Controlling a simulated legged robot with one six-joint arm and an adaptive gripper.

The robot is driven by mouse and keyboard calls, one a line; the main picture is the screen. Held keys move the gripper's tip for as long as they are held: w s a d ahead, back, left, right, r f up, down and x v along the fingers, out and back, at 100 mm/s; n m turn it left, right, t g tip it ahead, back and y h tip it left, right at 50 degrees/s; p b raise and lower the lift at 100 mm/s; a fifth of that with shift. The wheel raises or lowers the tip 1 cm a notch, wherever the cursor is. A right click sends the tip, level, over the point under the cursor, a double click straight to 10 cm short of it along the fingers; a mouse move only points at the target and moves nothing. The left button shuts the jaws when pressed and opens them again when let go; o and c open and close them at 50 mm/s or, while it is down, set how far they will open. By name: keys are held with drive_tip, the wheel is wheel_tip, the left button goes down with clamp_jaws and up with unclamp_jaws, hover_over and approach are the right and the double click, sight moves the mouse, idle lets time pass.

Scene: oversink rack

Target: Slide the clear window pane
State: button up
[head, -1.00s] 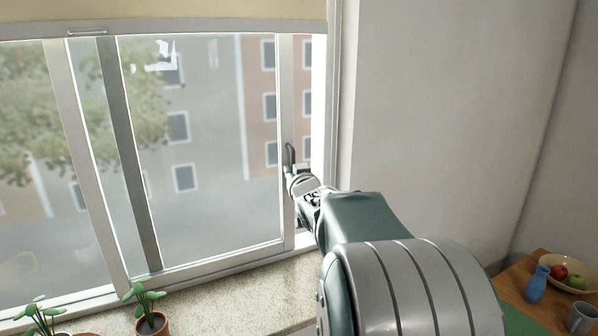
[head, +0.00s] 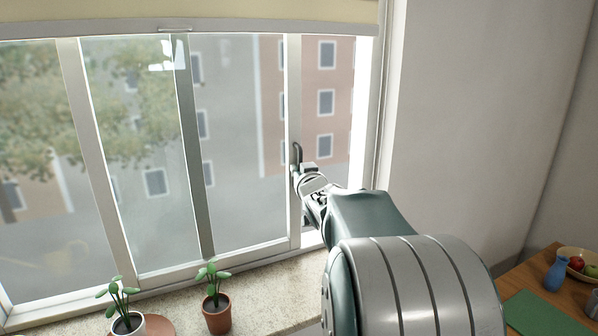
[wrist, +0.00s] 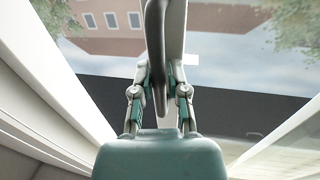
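The clear window pane (head: 245,150) stands upright in its sliding frame, in the right half of the window in the head view. A dark curved handle (head: 297,153) is on its right-hand upright. The handle also runs down the middle of the wrist view (wrist: 156,35). My gripper (head: 305,172) is at this handle; in the wrist view its two fingers (wrist: 162,75) lie close on either side of it, apparently closed on it. An open gap (head: 325,110) lies between the pane's upright and the right jamb. The exact finger contact is partly hidden.
Potted plants (head: 216,312) (head: 127,323) stand on the stone sill (head: 270,292) below the window. A raised blind (head: 200,12) hangs above. At lower right, a wooden table holds a blue vase (head: 557,274), a fruit bowl (head: 569,253) and a green mat (head: 545,318).

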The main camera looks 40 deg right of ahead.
drive_tip(key=shift+o, duration=0.9)
drive_tip(key=shift+a, duration=0.1)
drive_tip(key=shift+w+a, duration=0.1)
drive_tip(key=shift+a, duration=0.35)
drive_tip(key=shift+d, duration=0.15)
drive_tip(key=v, duration=1.2)
